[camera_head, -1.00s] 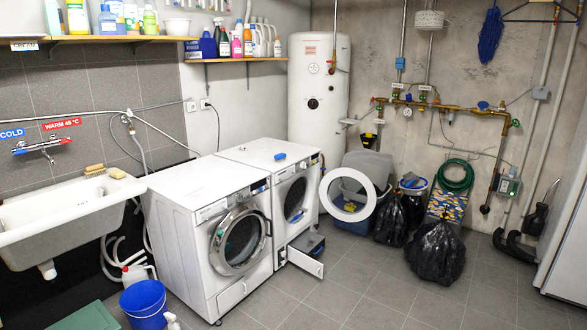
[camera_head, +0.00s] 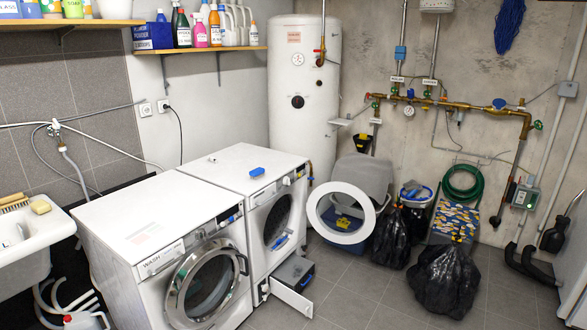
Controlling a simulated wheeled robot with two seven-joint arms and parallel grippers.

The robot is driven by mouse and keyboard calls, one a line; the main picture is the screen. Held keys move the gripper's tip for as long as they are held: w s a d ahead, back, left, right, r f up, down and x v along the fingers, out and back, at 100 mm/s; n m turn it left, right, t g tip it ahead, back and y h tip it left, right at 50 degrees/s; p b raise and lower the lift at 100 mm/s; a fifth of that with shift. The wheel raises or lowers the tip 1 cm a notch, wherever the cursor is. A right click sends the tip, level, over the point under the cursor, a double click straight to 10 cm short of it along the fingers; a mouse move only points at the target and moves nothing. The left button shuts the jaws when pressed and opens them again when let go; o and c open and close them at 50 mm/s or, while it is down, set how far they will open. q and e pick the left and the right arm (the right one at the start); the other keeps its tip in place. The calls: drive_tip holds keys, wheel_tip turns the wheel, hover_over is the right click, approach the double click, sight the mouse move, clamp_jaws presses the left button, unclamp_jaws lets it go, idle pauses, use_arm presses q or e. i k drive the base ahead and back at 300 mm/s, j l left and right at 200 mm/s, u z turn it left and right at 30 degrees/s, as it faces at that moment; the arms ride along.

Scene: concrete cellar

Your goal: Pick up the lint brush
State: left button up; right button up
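No item is clearly recognisable as the lint brush. A small blue object (camera_head: 257,171) lies on top of the right-hand white machine (camera_head: 232,163), near its front edge; it may be the brush, but it is too small to tell. Another blue item (camera_head: 281,240) shows at the lower edge of that machine's open round opening; I cannot tell what it is. A brush with a wooden back (camera_head: 13,201) lies on the sink's rim at the far left. Neither of my grippers is in view.
The right machine's round door (camera_head: 347,238) stands open, and a low drawer (camera_head: 292,297) sticks out below. A washer (camera_head: 150,225) stands to its left. Black bags (camera_head: 445,280) sit on the floor at right. Tiled floor (camera_head: 350,290) is free in front of the drawer.

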sight(257, 174)
drive_tip(key=i, duration=1.95)
drive_tip(key=i+z, duration=0.15)
drive_tip(key=i, duration=0.5)
drive_tip(key=i+j+z, duration=0.15)
drive_tip(key=i, duration=0.45)
